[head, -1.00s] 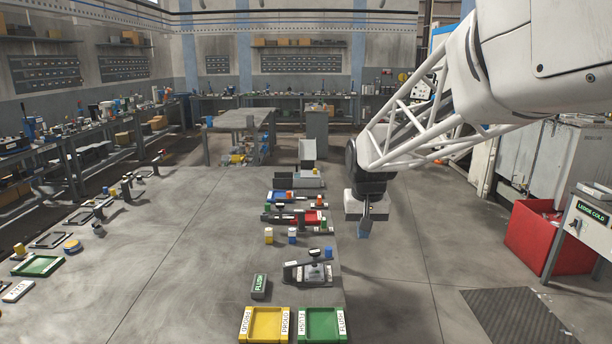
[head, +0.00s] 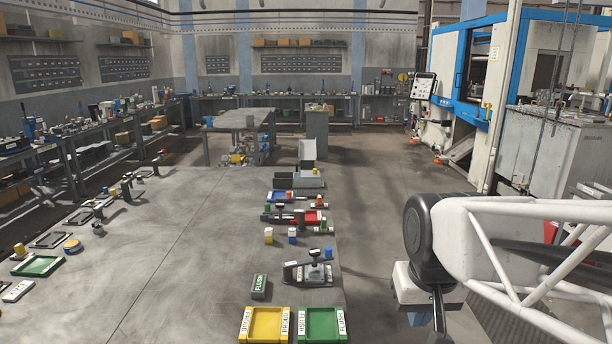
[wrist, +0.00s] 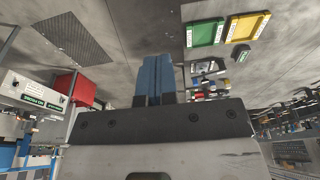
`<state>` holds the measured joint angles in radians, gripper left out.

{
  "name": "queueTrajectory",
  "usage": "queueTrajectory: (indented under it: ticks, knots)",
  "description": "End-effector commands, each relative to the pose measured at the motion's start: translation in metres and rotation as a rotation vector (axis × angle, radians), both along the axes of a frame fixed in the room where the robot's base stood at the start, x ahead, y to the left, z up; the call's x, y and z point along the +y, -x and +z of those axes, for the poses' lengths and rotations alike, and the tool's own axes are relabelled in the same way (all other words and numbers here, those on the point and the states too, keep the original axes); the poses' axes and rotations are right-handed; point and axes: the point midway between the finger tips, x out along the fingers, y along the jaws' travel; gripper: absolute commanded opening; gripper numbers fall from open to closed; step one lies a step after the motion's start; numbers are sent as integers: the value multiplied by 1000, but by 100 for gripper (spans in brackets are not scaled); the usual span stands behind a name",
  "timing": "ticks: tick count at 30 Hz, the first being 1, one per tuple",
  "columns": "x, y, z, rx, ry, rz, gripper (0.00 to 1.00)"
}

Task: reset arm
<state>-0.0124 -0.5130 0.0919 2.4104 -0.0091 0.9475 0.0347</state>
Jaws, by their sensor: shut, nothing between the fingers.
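My gripper is at the lower right of the head view, clear of the table's right edge and nearer to me than before. In that view only its white body and dark mount show well, and its fingertips are cut off at the bottom edge. In the wrist view my gripper (wrist: 154,62) shows two blue fingers side by side, shut with nothing between them. It touches nothing. The long grey table (head: 180,240) lies to its left in the head view.
A yellow tray (head: 265,325) and a green tray (head: 321,325) sit at the table's near right corner. A grey clamp fixture (head: 313,270) and a dark FLUSH block (head: 259,286) stand behind them. A blue-and-white machine (head: 475,80) stands at the back right. The red bin (wrist: 75,90) shows in the wrist view.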

Motion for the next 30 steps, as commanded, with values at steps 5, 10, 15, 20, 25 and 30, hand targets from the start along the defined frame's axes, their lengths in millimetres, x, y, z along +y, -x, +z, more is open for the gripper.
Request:
queueTrajectory:
  ticks: [5, 10, 15, 20, 25, 30]
  knots:
    - [-4, 40, -12, -16, 3, -2, 0]
    - [-6, 63, -21, -26, 4, -3, 0]
    - [-7, 71, -25, -27, 5, -3, 0]
    - [-7, 72, -25, -27, 5, -3, 0]
    - [-7, 71, -25, -27, 5, -3, 0]
    - [-7, 71, -25, -27, 5, -3, 0]
